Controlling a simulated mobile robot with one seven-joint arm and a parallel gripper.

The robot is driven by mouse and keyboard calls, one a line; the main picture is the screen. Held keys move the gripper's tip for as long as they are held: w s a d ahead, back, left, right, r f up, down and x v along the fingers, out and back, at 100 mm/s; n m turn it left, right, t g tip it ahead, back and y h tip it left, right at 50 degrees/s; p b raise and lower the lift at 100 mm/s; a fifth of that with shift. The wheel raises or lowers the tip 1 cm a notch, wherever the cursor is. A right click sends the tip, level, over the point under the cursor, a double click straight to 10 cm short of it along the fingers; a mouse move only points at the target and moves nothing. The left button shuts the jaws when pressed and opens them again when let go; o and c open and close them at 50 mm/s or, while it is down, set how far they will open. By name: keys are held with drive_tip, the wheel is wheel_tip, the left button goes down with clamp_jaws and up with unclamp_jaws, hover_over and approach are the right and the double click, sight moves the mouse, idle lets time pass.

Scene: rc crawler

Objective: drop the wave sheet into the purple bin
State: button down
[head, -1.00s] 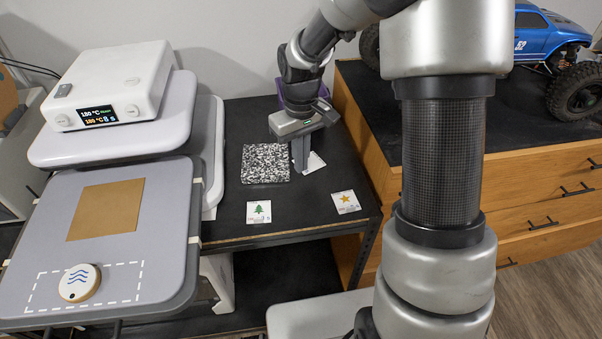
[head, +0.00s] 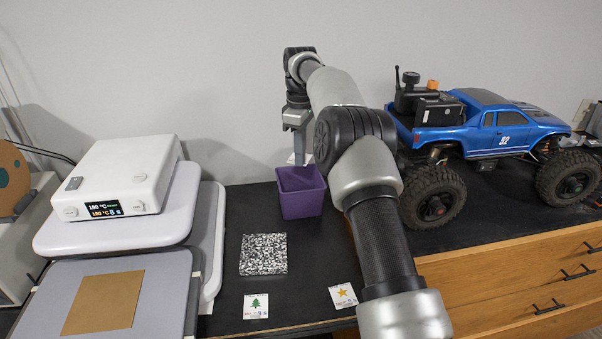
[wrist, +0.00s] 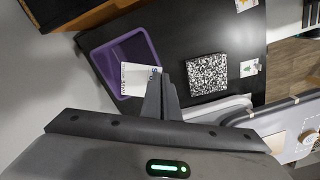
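My gripper (head: 299,158) is shut on the wave sheet (wrist: 137,79), a small white card with a blue mark at its edge. The wrist view shows the fingers (wrist: 165,82) closed at the card's edge, with the card sticking out over the opening of the purple bin (wrist: 101,59). In the head view, only a sliver of the sheet (head: 291,159) shows beside the fingers. The purple bin (head: 302,200) stands upright and open on the black table, just below the gripper.
A black-and-white speckled block (head: 263,254), a tree card (head: 256,306) and a star card (head: 343,296) lie in front of the bin. The white heat press (head: 125,172) is left. A blue crawler truck (head: 480,135) stands right on a wooden cabinet (head: 540,270).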

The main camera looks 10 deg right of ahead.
drive_tip(key=shift+w+d+r+n+p, duration=0.3)
drive_tip(key=shift+w+d+r+n, duration=0.15)
drive_tip(key=shift+w+r+n, duration=0.15)
hover_over(300, 192)
drive_tip(key=d, duration=0.1)
wheel_tip(300, 192, down, 10)
drive_tip(key=shift+w+r, duration=0.15)
drive_tip(key=shift+w, duration=0.2)
drive_tip(key=shift+f, duration=0.55)
drive_tip(key=c, duration=2)
unclamp_jaws()
drive_tip(key=shift+c, duration=0.2)
